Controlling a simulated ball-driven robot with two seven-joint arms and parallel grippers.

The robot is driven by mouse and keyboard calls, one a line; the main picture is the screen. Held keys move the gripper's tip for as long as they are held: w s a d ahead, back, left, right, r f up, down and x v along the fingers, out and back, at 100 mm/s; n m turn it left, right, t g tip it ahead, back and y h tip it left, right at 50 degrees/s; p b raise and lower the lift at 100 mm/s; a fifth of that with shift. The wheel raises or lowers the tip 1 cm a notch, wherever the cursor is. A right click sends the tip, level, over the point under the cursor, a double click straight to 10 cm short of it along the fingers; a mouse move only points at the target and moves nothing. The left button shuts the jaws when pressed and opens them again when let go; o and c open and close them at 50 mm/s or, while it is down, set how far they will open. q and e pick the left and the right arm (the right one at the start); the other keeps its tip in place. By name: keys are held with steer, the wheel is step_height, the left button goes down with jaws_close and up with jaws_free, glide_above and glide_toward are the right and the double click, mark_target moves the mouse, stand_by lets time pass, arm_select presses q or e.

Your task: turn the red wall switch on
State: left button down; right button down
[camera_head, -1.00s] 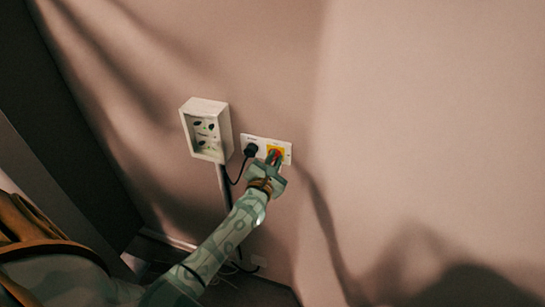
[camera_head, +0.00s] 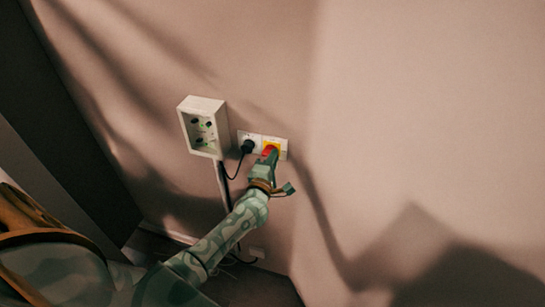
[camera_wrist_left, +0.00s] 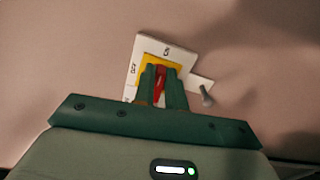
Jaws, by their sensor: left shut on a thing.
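The red wall switch (camera_head: 267,152) sits on a yellow square (camera_head: 276,141) at the right end of a white wall plate. My left gripper (camera_head: 271,156) is at the switch, its two green fingers shut on either side of the red handle. In the left wrist view the red handle (camera_wrist_left: 160,80) shows between the fingers, its upper end pointing roughly toward the "ON" label. An "OFF" label is to the left. The fingers hide the lower part of the yellow square. My right gripper is not in view.
A black plug (camera_head: 248,146) with a cord sits just left of the switch on the white plate (camera_head: 259,136). A white box (camera_head: 203,126) with sockets juts from the wall further left. The wall to the right is bare.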

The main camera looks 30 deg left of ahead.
arm_select(q)
steer(key=shift+f+m, duration=0.1)
steer(key=shift+m, duration=0.5)
steer(key=shift+f, duration=0.1)
steer(key=c, duration=1.4)
jaws_free()
steer(key=shift+c, duration=0.2)
steer(key=v, duration=1.6)
steer(key=shift+s, duration=0.2)
